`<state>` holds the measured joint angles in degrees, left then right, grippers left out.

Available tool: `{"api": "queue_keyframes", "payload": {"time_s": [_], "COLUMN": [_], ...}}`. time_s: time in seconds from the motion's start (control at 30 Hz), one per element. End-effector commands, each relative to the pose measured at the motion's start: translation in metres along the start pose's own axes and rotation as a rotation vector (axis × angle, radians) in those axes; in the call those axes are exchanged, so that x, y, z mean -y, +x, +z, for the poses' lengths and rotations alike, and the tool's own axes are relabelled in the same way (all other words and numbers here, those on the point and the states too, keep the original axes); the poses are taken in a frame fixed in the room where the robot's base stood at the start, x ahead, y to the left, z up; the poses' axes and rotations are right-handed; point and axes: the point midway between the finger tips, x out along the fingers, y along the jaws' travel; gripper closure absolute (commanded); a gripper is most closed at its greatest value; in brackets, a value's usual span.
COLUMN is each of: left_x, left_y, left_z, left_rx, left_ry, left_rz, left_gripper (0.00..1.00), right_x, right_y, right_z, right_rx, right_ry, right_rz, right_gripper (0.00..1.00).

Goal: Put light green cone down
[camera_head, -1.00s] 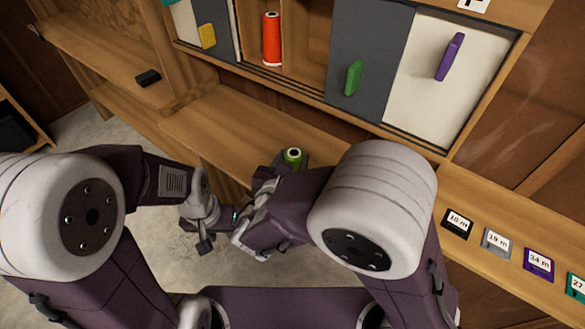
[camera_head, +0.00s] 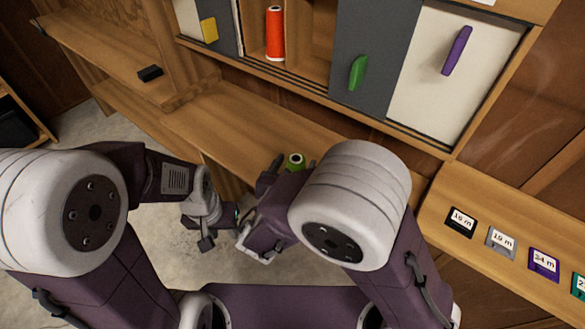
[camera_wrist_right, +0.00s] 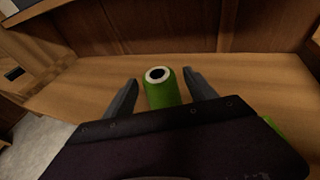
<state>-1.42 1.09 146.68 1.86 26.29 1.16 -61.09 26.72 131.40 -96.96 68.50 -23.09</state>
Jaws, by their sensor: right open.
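The light green cone (camera_head: 295,161) stands upright on the lower wooden shelf (camera_head: 225,122), mostly hidden by my right arm in the head view. In the right wrist view the green cone (camera_wrist_right: 162,90) shows its white top ring and dark hole. My right gripper (camera_wrist_right: 160,92) is open, with one dark finger on each side of the cone and a visible gap on both sides. My left gripper (camera_head: 205,240) hangs in front of the shelf, away from the cone; its jaws are too small and turned to read.
Above the shelf is a cabinet with an orange-red cone (camera_head: 275,34) and sliding panels with green (camera_head: 358,73) and purple (camera_head: 457,51) handles. Labelled tags (camera_head: 501,240) lie on the right ledge. A small black block (camera_head: 150,73) sits on the left shelf. Another green thing (camera_wrist_right: 272,125) shows in the wrist view.

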Motion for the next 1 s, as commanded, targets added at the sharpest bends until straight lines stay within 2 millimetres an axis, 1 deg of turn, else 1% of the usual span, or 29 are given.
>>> {"api": "queue_keyframes", "payload": {"time_s": [0.03, 0.17, 0.3, 0.4, 0.5, 0.6, 0.7, 1.0], "left_x": [0.000, 0.000, 0.000, 0.000, 0.000, 0.000, 0.000, 0.000], "left_y": [-0.004, -0.004, -0.006, -0.008, -0.009, -0.010, -0.010, -0.009], "left_z": [-0.001, 0.000, -0.001, -0.001, -0.001, -0.001, -0.001, -0.001], "left_rx": [0.000, 0.000, 0.000, 0.000, 0.000, 0.000, 0.000, 0.000], "left_ry": [0.000, 0.000, 0.000, 0.000, 0.000, 0.000, 0.000, 0.000], "left_rz": [0.000, 0.000, 0.000, 0.000, 0.000, 0.000, 0.000, 0.000], "left_gripper": [0.64, 0.64, 0.64, 0.64, 0.64, 0.64, 0.64, 0.64], "right_x": [-0.001, -0.002, -0.002, -0.002, -0.001, -0.001, 0.000, 0.000], "right_y": [-0.003, -0.028, -0.065, -0.088, -0.106, -0.117, -0.121, -0.121], "right_z": [0.004, 0.003, 0.003, 0.003, 0.003, 0.003, 0.002, 0.002], "right_rx": [0.000, 0.000, 0.001, 0.000, 0.000, 0.001, 0.000, 0.000], "right_ry": [0.000, -0.001, 0.000, 0.000, 0.000, 0.000, 0.000, 0.000], "right_rz": [0.002, 0.007, 0.009, 0.008, 0.006, 0.003, 0.001, 0.000], "right_gripper": [0.35, 0.35, 0.35, 0.35, 0.35, 0.35, 0.35, 0.35]}}
